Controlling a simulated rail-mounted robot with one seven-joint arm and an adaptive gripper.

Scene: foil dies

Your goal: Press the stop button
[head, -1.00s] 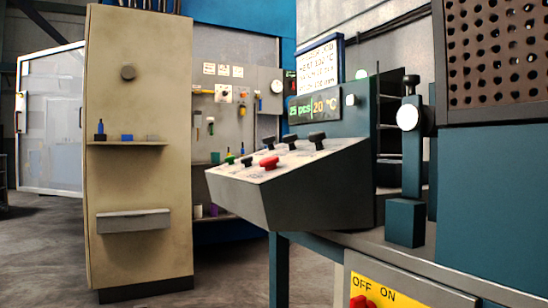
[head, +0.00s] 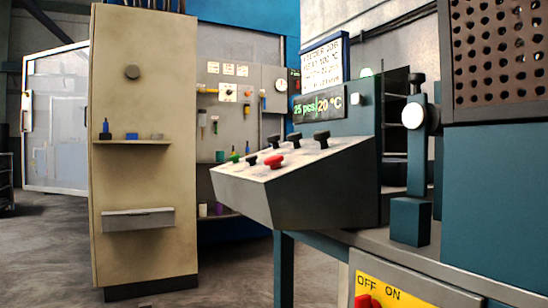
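A sloped grey control console (head: 300,192) stands right of centre in the head view. On its top face are a red mushroom-shaped knob (head: 273,161), several black knobs (head: 321,138) and a small green knob (head: 234,157). A yellow panel (head: 410,301) lettered OFF and ON is cut by the bottom edge, with a red control (head: 364,301) under OFF. No label reading "stop" can be made out, so I cannot tell which red control is the stop button. My gripper is not in view.
A tall beige cabinet (head: 145,80) with a small shelf stands at the left. A teal bracket (head: 411,220) rises from the bench (head: 462,266) right of the console. A perforated brown panel (head: 500,55) is at upper right. Open floor (head: 50,255) shows at lower left.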

